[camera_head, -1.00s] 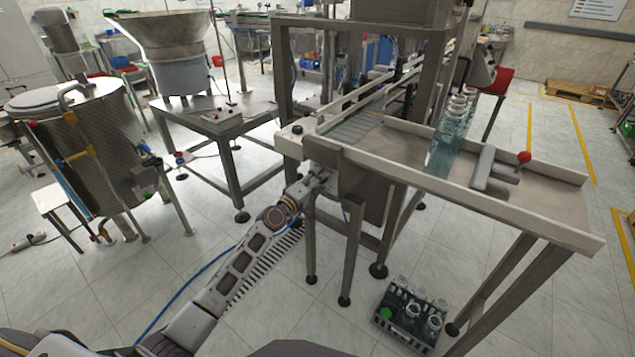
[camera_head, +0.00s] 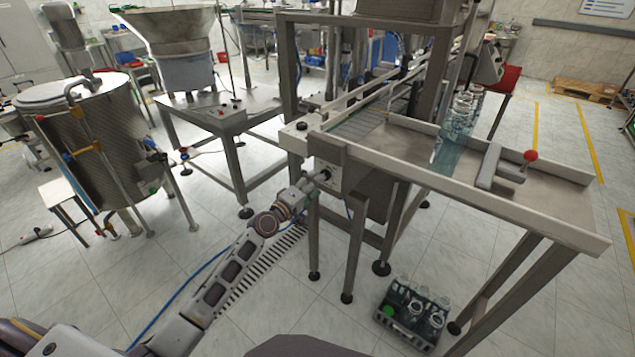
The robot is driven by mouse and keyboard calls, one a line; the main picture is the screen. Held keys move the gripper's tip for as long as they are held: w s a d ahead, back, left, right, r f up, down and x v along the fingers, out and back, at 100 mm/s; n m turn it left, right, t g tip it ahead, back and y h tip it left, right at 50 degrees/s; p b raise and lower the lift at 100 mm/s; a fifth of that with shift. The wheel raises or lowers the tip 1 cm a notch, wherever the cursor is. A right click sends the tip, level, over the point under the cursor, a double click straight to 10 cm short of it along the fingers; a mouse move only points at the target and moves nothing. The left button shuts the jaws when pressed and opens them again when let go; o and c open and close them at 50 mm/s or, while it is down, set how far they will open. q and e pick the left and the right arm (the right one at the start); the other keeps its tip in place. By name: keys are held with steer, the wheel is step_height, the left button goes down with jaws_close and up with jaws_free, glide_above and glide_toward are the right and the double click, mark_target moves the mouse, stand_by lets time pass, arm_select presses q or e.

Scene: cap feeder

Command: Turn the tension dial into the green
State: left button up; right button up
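The end of the conveyor (camera_head: 352,127) stands at the middle, with a grey box (camera_head: 368,190) under it. A small pale panel with dark marks (camera_head: 327,173) shows on the near left side of this box. It seems to carry the tension dial, but it is too small to read the dial or its green zone. My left arm comes in from the lower left, and its gripper (camera_head: 314,185) is just below and left of this panel. I cannot tell whether its fingers touch the dial or how far apart they are. My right gripper is not in view.
Glass bottles (camera_head: 455,130) stand on the steel table (camera_head: 545,195) by a red-knobbed pusher (camera_head: 505,165). A crate of bottles (camera_head: 405,325) sits on the floor beneath. Table legs (camera_head: 355,255) stand close right of my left arm.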

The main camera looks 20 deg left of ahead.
arm_select(q)
steer(key=v, duration=0.7)
steer(key=shift+s, duration=0.2)
stand_by(0.7)
